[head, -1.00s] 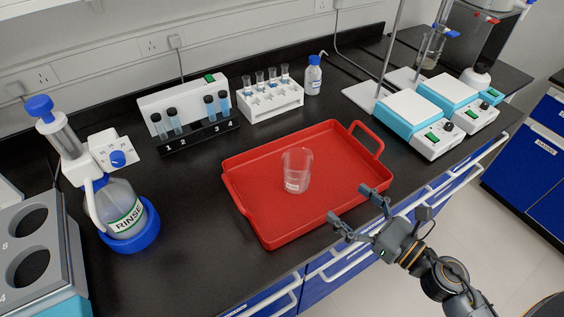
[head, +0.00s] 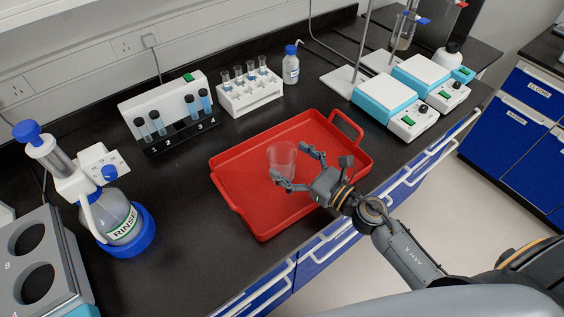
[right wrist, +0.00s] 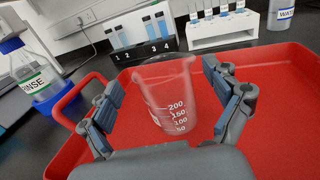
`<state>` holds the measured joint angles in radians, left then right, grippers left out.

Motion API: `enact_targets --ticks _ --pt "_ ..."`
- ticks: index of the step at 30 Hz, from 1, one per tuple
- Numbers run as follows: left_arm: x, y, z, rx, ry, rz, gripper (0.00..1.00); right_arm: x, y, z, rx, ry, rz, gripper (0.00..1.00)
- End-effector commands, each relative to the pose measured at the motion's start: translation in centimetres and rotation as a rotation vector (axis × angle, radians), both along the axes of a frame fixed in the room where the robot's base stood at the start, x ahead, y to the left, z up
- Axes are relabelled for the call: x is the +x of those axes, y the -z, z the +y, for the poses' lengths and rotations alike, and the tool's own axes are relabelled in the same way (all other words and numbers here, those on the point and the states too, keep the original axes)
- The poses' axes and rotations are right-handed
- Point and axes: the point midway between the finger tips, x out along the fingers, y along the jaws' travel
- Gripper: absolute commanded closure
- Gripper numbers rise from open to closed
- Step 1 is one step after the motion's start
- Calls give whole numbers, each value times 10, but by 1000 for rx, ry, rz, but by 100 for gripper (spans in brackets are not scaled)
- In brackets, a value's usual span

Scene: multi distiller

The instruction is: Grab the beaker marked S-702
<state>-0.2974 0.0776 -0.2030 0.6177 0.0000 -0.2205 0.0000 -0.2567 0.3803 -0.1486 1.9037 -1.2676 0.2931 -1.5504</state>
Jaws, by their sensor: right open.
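A clear glass beaker (head: 282,158) stands upright in the red tray (head: 236,208). It also shows in the right wrist view (right wrist: 168,92), with white volume marks up to 200 facing me; a label reading S-702 cannot be read. My right gripper (head: 290,166) is open at the beaker's near right side. In the right wrist view the beaker stands between and just beyond the open fingers (right wrist: 165,103), one on each side, and neither is clearly touching it. My left gripper is not in view.
A numbered rack with dark-capped vials (head: 178,118), a white tube rack (head: 249,94) and a blue-capped bottle (head: 291,66) stand behind the tray. Hotplates (head: 388,102) stand right. A rinse bottle (head: 118,222) stands left. The bench between it and the tray is clear.

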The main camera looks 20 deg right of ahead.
Motion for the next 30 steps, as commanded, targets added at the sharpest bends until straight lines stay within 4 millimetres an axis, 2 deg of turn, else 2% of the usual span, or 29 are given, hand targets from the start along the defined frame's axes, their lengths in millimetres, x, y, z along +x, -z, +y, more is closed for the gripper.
enact_targets --ticks 1,6,14,25,26,30 --pt "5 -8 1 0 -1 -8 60 9 -5 3 3 1 -2 11" --pt "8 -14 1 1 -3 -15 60 24 -2 13 1 1 1 11" --pt "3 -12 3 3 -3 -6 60 25 1 14 -1 1 1 11" --pt "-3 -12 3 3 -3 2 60 25 0 13 0 1 1 86" --pt "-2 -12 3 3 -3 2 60 25 0 13 -1 1 1 89" --pt "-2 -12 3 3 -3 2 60 25 0 13 -1 1 1 89"
